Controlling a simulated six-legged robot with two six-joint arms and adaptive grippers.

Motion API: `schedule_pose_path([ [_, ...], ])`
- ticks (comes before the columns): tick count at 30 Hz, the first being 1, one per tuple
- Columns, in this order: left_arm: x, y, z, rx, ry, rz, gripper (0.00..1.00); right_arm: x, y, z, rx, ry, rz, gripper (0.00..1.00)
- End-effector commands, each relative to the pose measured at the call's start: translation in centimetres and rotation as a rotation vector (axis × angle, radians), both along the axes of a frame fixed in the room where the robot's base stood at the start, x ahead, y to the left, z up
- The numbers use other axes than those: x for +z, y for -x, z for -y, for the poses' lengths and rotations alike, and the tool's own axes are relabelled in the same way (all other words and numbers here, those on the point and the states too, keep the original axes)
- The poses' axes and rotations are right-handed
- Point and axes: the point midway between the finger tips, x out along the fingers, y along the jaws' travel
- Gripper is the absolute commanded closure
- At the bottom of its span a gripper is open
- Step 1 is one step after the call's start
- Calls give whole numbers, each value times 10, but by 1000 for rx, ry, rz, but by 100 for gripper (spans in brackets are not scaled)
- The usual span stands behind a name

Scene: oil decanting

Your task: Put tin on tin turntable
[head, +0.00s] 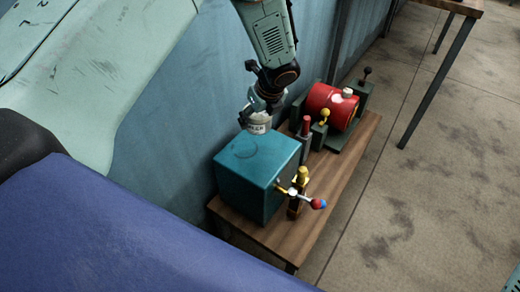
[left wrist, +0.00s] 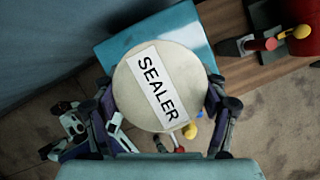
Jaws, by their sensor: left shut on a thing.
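A round pale tin (head: 259,124) with a white label is in my left gripper (head: 262,103). In the left wrist view its cream lid (left wrist: 190,68) reads SEALER, and the two fingers of the gripper (left wrist: 160,112) press on its opposite sides. The tin is at the far edge of the top of a teal box (head: 257,160); I cannot tell if it touches. The box also shows behind the tin in the left wrist view (left wrist: 112,46). My right gripper is not in view.
The box stands on a wooden bench (head: 345,163). A red drum (head: 325,102) lies in a dark green cradle behind it. Levers with red and yellow knobs (head: 324,113) stand between them. A yellow tap (head: 300,178) with a red-and-blue handle juts from the box. A blue wall (head: 165,150) is at left.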

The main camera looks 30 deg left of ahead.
Motion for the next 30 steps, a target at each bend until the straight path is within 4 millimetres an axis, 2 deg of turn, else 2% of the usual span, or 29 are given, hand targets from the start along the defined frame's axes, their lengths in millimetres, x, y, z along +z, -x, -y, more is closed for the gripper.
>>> schedule_pose_path([
  [4, -10, 0, 0, -39, 0, -1, 78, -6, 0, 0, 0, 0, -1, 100],
  [10, -44, 0, 0, -36, 0, -1, 78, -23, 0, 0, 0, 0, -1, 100],
  [17, -65, -1, 1, -35, 0, 0, 78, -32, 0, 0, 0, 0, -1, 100],
  [23, -98, -2, 2, -33, 0, -1, 78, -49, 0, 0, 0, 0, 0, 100],
  [30, -100, -2, 2, -33, 0, 0, 77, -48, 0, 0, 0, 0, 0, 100],
])
